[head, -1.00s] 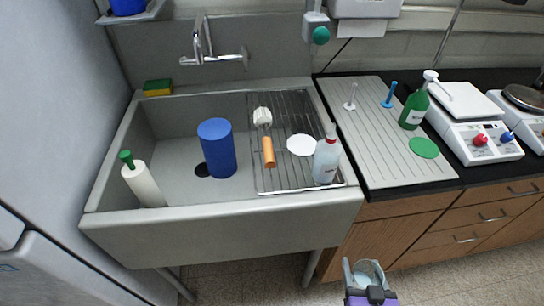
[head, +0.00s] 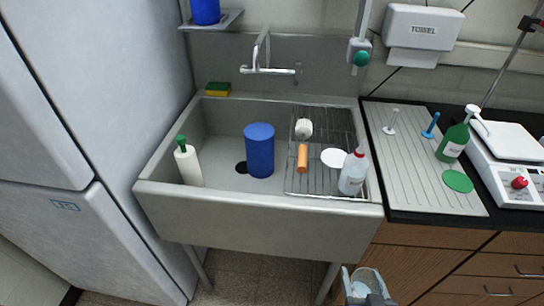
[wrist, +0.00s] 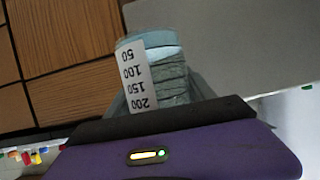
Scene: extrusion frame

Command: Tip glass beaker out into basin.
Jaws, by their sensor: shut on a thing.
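My gripper (head: 366,287) is at the bottom right of the head view, below and in front of the sink. It is shut on the glass beaker (head: 361,289), which shows only partly there. In the wrist view the beaker (wrist: 153,62) is clear glass with a white scale marked 50 to 200, and its lower part is hidden behind the purple gripper body. I cannot tell what it holds. The basin (head: 222,119) is a grey sink, with a blue cylinder (head: 259,152) standing in it near the dark drain (head: 241,168).
A wire rack (head: 326,122) on the basin's right side bears a brush (head: 302,157), a white disc (head: 333,158) and a wash bottle (head: 353,174). A green-capped white bottle (head: 189,165) stands at the left. The faucet (head: 266,69) overhangs the back. The basin's left floor is mostly free.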

